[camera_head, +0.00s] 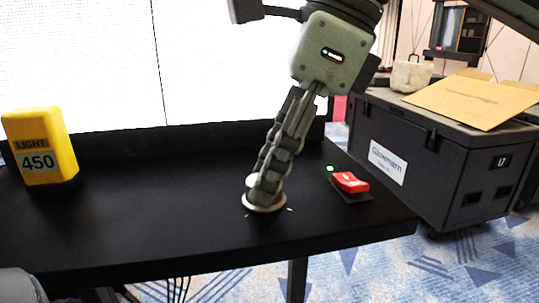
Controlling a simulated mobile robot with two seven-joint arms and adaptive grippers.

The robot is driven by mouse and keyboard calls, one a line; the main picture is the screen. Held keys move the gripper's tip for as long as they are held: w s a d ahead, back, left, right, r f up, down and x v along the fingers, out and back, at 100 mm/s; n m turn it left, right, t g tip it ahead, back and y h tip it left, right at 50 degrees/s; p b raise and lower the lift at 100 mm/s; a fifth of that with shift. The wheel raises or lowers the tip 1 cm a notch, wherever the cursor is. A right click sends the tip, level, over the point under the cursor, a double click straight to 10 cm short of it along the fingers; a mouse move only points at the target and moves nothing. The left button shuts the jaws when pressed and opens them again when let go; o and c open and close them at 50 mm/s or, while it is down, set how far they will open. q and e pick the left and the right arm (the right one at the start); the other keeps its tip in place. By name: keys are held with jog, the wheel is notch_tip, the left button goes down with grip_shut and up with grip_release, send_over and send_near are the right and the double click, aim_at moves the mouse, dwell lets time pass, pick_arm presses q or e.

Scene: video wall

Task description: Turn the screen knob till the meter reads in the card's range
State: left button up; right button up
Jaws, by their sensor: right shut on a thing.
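The knob (263,206) is a round, pale-rimmed disc on the black table, with small white marks on the table around it. My right gripper (264,192) comes down from above, tilted, and is shut on the knob, hiding most of it. The yellow meter (38,146) stands upright at the table's left and reads "LIGHT 450". The screen (240,65) behind the table is bright white. I cannot make out a card with a range. My left gripper is not in view.
A red piece (350,182) with white marks sits on a dark pad right of the knob, beside a green light. A black case (432,155) stands right of the table, with a brown envelope (475,98) on top. The table (150,205) is clear between meter and knob.

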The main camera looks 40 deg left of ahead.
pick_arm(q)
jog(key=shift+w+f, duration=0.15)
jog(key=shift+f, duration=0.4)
pick_arm(e)
jog(key=shift+n, duration=0.4)
jog(key=o, duration=1.2)
jog(key=shift+c, duration=0.2)
jog(key=v, duration=1.2)
jog(key=shift+w+a, duration=0.1)
jog(key=shift+a, duration=0.1)
